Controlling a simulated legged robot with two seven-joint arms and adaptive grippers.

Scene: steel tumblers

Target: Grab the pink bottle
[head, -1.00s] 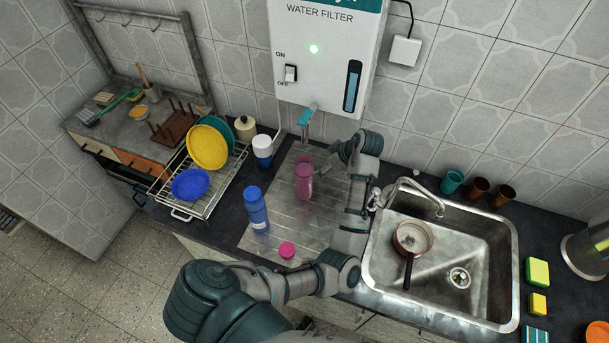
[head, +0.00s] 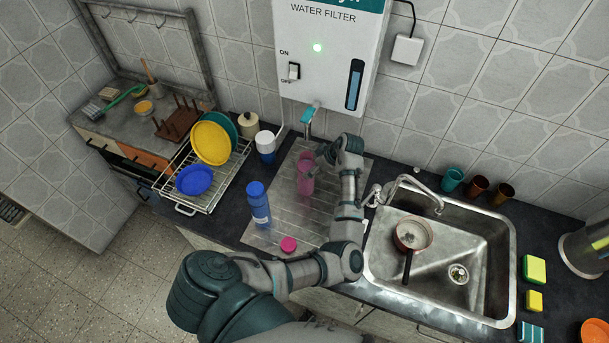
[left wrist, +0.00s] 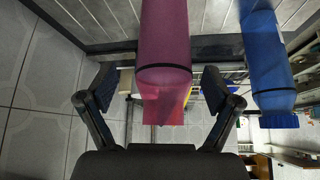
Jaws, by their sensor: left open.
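The pink bottle (head: 306,184) stands on the grooved drainboard under the filter tap, its upper part partly hidden by my left gripper. My left gripper (head: 321,154) is at the bottle's upper right side. In the left wrist view the fingers (left wrist: 160,88) are open, one on each side of the pink bottle (left wrist: 165,40), with gaps visible on both sides. A pink cap (head: 288,244) lies apart on the drainboard. My right gripper is not in view.
A blue bottle (head: 259,205) stands left of the pink one and shows in the left wrist view (left wrist: 265,60). The filter tap (head: 308,117) hangs close above. A dish rack (head: 180,208) is left; the sink (head: 480,235) with a pan (head: 411,234) is right.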

